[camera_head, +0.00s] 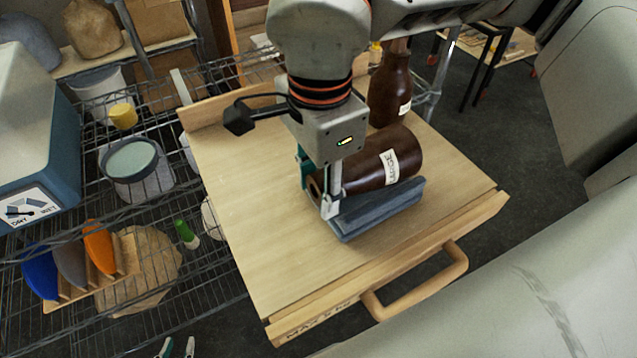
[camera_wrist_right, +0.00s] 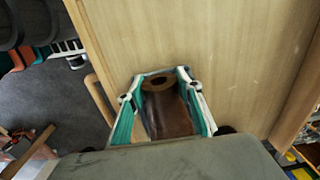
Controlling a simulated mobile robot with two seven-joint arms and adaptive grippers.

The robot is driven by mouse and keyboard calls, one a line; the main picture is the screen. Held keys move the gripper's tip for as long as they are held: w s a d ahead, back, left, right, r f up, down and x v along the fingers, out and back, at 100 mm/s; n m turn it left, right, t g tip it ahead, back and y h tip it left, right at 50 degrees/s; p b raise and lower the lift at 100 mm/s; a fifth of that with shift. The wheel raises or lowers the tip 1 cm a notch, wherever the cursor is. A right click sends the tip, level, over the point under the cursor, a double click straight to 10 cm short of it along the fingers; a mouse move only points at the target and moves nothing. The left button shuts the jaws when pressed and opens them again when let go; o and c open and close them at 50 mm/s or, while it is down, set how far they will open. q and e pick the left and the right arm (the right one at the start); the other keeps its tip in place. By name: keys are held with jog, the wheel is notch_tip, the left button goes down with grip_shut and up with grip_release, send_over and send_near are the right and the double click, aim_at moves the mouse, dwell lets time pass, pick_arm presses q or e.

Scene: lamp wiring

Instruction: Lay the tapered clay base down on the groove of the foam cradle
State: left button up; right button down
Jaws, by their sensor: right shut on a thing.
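The tapered clay base (camera_head: 397,157) is a glossy dark brown, bottle-like piece with a white label. It lies on its side along the blue-grey foam cradle (camera_head: 385,208), and its narrow end points left. I cannot tell whether it rests fully in the groove, which it hides. My right gripper (camera_head: 324,190) is shut on the narrow end. In the right wrist view the base (camera_wrist_right: 168,115) lies between the teal fingers (camera_wrist_right: 165,100), its open mouth showing. My left gripper (camera_head: 177,348) is at the bottom edge of the head view, its fingertips apart and empty.
A second brown bottle-like base (camera_head: 388,95) stands upright behind the cradle. The wooden board (camera_head: 265,245) has a raised back edge and a front handle (camera_head: 420,285); its left part is clear. A wire shelf (camera_head: 200,290) with pots and coloured discs stands left.

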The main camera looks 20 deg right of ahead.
aim_at(318, 176)
pick_arm(q)
jog(key=shift+s+f+b, duration=0.25)
jog(key=shift+f+b, duration=0.05)
jog(key=shift+f, duration=0.2)
pick_arm(e)
jog(key=shift+f, duration=0.4)
dwell(0.8)
jog(key=c, duration=1.3)
grip_release()
jog(key=shift+r+p, duration=1.5)
jog(key=shift+r, duration=1.45)
pick_arm(q)
notch_tip(318, 176, up, 7)
jog(key=w+p, duration=0.2)
jog(key=shift+w+r+t, duration=0.15)
jog(key=shift+r+t, duration=0.05)
jog(key=shift+t, duration=0.1)
pick_arm(e)
jog(key=shift+r, duration=2.05)
